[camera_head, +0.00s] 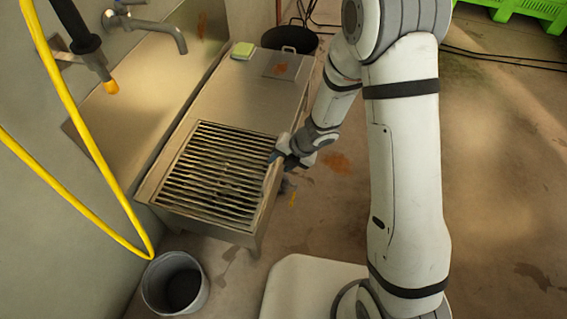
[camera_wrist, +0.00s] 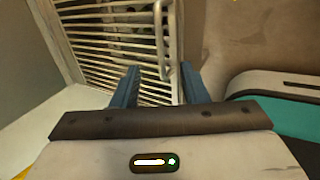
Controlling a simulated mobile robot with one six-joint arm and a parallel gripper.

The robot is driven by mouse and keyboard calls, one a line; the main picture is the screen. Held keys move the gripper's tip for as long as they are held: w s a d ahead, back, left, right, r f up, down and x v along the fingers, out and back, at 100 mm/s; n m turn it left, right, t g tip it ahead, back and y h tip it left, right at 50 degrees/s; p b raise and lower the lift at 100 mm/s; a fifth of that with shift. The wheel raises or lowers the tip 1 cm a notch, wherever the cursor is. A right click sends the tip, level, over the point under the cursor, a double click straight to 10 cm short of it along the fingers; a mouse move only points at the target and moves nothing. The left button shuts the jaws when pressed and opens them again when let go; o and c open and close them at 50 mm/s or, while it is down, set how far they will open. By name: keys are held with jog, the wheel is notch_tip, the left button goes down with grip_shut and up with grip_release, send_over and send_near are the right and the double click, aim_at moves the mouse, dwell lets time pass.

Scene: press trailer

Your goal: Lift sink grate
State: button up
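The sink grate (camera_head: 212,178) is a rectangular metal grid of parallel bars. It lies flat over the near end of the steel sink unit (camera_head: 222,97) in the head view. My gripper (camera_head: 279,157) is at the grate's right edge. In the wrist view, the grate (camera_wrist: 110,32) fills the upper left. My two blue fingers (camera_wrist: 160,78) are spread apart, with the grate's edge rail reaching down between their tips. I see a clear gap between the fingers, and contact with the rail cannot be told.
A grey bucket (camera_head: 175,284) stands on the floor below the sink's near end. A yellow hose (camera_head: 88,140) hangs at the left. A faucet (camera_head: 150,29) is on the wall above. A green-yellow sponge (camera_head: 243,50) lies at the sink's far end. The floor at right is open.

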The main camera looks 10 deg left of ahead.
aim_at(268, 173)
jog(key=shift+b+x, duration=3.15)
jog(key=shift+x, duration=1.8)
jog(key=shift+c, duration=0.4)
jog(key=shift+w, duration=0.1)
grip_shut()
